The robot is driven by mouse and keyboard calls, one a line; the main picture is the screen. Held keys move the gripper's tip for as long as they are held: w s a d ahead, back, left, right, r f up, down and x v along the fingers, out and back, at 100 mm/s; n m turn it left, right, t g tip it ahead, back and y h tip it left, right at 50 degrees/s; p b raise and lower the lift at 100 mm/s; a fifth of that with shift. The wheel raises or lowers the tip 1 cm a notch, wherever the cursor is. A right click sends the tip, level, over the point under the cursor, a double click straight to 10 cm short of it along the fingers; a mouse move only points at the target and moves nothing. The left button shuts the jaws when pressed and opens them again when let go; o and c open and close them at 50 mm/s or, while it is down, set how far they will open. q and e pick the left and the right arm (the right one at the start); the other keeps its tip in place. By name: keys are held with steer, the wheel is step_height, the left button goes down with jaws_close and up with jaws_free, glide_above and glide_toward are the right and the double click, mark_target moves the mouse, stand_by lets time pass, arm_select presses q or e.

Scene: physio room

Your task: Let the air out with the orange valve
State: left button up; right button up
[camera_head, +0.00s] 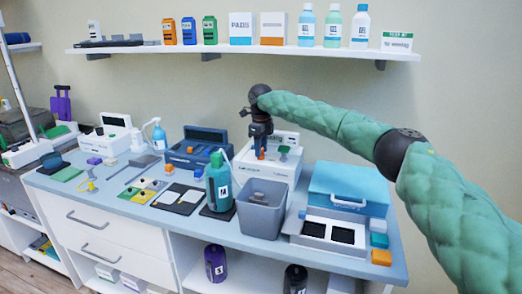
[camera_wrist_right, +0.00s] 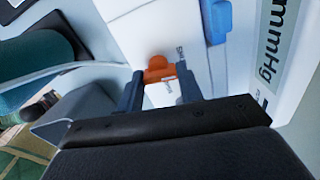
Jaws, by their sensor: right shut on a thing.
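The orange valve (camera_head: 260,154) is on a white device (camera_head: 284,172) at the back of the counter. My right gripper (camera_head: 258,147) reaches down to it from above, its arm coming in from the right. In the right wrist view the orange valve (camera_wrist_right: 157,66) lies between the two dark fingers of the right gripper (camera_wrist_right: 160,82), which is shut on it. The fingers hide part of its sides. A blue part (camera_wrist_right: 216,20) and a panel marked "mmHg" (camera_wrist_right: 280,60) lie to its right. My left gripper is not in view.
A teal bottle (camera_head: 219,183) and a grey bin (camera_head: 262,207) stand in front of the device. A blue case (camera_head: 347,187) is to the right and an open dark blue box (camera_head: 198,147) to the left. A wall shelf (camera_head: 280,50) holds bottles and boxes above.

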steer(key=shift+n, duration=0.9)
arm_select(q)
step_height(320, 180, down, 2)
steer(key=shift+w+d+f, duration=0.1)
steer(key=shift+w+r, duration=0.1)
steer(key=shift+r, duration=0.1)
arm_select(e)
steer(key=o, duration=1)
steer(key=shift+r, duration=0.5)
step_height(320, 180, up, 7)
steer(key=shift+f+b, duration=0.1)
steer(key=shift+b, duration=0.65)
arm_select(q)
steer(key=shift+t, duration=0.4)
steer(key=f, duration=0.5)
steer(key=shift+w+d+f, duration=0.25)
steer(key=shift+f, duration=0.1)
